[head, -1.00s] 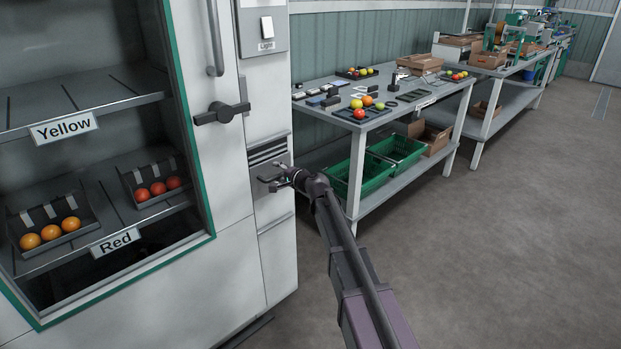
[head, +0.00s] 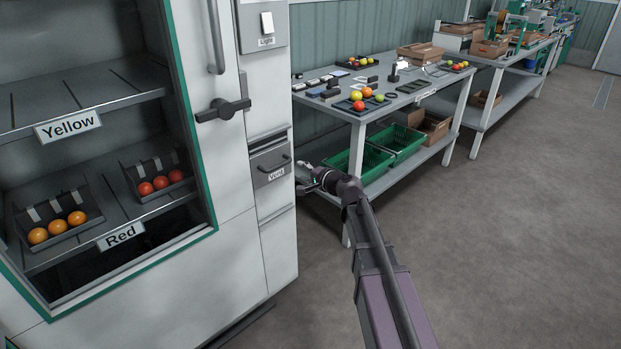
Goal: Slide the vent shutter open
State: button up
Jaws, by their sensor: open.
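The vent shutter (head: 262,182) is a grey panel on the front of the white cabinet, below the light switch. It has a dark bar handle (head: 275,165) and a label reading "Vent" below the handle. A narrow dark gap (head: 268,142) shows above the panel; the slats are mostly hidden. My gripper (head: 305,184) is just right of the shutter in the picture, apart from the handle. It is open and appears empty; its fingers are small and dark here.
The cabinet's dark latch (head: 222,111) and long door handle (head: 215,40) stick out left of the shutter. A light switch (head: 267,22) is above. A workbench (head: 330,102) with tomatoes and green crates stands behind my gripper. The floor at right is clear.

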jog(key=s+d+r+n+g+h+p, duration=0.1)
jog(key=s+r+n+g+p, duration=0.3)
jog(key=s+p, duration=0.6)
jog(key=shift+s+d+r+n+g+h+p, duration=0.25)
jog(key=shift+n+g+h+p, duration=0.25)
jog(key=shift+n+g+p, duration=0.25)
jog(key=shift+w+f, duration=0.1)
jog(key=shift+f, duration=0.05)
jog(key=w+d+f+m+y+b, duration=0.1)
jog(key=w+f+y+b, duration=0.1)
jog(key=w+b, duration=0.4)
jog(key=w+d+f+y+b, duration=0.1)
jog(key=w+f+y+b, duration=0.2)
jog(key=w+b, duration=0.4)
jog(key=shift+w+d+f+m+y, duration=0.15)
jog(key=shift+w+d+m+y, duration=0.15)
jog(key=shift+y, duration=0.2)
